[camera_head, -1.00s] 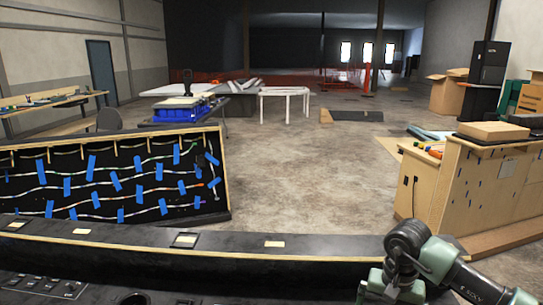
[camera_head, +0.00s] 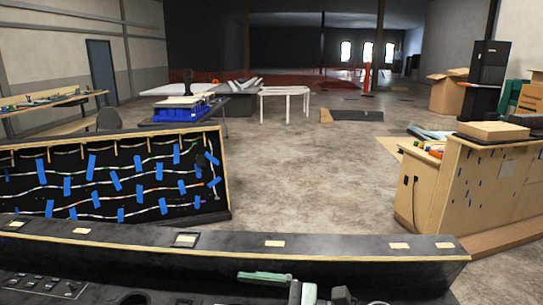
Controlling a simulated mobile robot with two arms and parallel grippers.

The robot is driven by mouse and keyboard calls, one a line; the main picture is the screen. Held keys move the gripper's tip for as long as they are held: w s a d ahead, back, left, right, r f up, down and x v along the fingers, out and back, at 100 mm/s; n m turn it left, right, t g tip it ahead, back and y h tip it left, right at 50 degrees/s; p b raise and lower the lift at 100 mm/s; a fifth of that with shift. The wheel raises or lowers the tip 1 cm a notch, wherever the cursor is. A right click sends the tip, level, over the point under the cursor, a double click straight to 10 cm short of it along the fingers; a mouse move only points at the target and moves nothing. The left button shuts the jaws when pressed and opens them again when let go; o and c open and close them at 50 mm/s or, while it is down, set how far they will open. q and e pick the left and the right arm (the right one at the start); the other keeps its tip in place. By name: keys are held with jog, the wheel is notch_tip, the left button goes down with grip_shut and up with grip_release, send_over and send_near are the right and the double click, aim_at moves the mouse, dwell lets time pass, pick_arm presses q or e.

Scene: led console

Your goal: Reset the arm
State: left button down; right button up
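The black console (camera_head: 345,262) spans the foreground, with a pale wood edge strip and several small cream labels along its top. Its lower panel with knobs and buttons (camera_head: 45,287) shows at the bottom left. A green and grey part of my own arm (camera_head: 265,278) shows at the bottom centre, in front of the console and cut off by the frame edge. I cannot tell whether it belongs to the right gripper, and no clear fingertips show. My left gripper is not in view.
A black board (camera_head: 20,208) with strips of wire and blue tape stands behind the console at the left. A wooden cabinet (camera_head: 425,190) with a box (camera_head: 493,131) on top stands at the right. The concrete floor between them is clear.

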jog(key=w+d+r+m+t+y, duration=0.1)
jog(key=w+d+r+m+t, duration=0.15)
jog(key=r+m+t, duration=0.75)
jog(key=w+d+f+m+t+h, duration=0.2)
jog(key=d+m+t+h, duration=0.15)
jog(key=m, duration=0.55)
jog(key=w+d+f+m+t+h, duration=0.1)
jog(key=d+f+m+t+h, duration=0.3)
jog(key=m, duration=0.4)
jog(key=s+d+f+m+g+h, duration=0.3)
jog(key=d+f+m+g+h, duration=0.2)
jog(key=d+f+m+h, duration=0.9)
jog(key=s+d+f+m+g+y, duration=0.1)
jog(key=s+f+m+g+y, duration=0.1)
jog(key=s+f+m+g, duration=0.75)
jog(key=s+f+m+g+y, duration=0.3)
jog(key=s+f, duration=0.4)
jog(key=s, duration=0.7)
notch_tip(320, 180, down, 29)
jog(key=s+g+h+b, duration=0.1)
jog(key=s+h+b, duration=0.1)
jog(key=b, duration=0.3)
jog(key=s+d+f+g+b, duration=0.1)
jog(key=s+d+f+b, duration=0.2)
jog(key=s+f, duration=1.3)
notch_tip(320, 180, down, 4)
jog(key=shift+s+d+f, duration=0.15)
jog(key=shift+s, duration=0.1)
